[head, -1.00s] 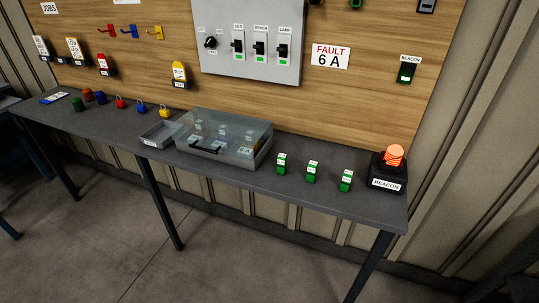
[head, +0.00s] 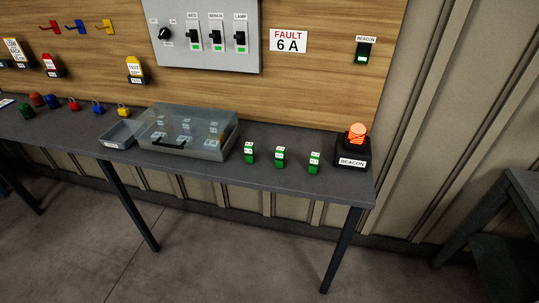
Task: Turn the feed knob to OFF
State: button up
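A black rotary knob (head: 166,34) sits on the left part of the grey panel (head: 203,59), which is mounted on the wooden board. Small white labels surround the knob, but they are too small to read, so I cannot tell whether it is the feed knob or which position it points to. My gripper is not in view.
A dark bench (head: 300,184) runs below the board. On it are a clear lidded box (head: 205,149), a small open tray (head: 117,138), several padlocks, green blocks and an orange beacon (head: 357,133). A dark table (head: 525,190) stands at right.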

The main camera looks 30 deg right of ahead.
aim_at(164, 33)
jog(key=i+j, duration=0.15)
jog(key=i, duration=0.75)
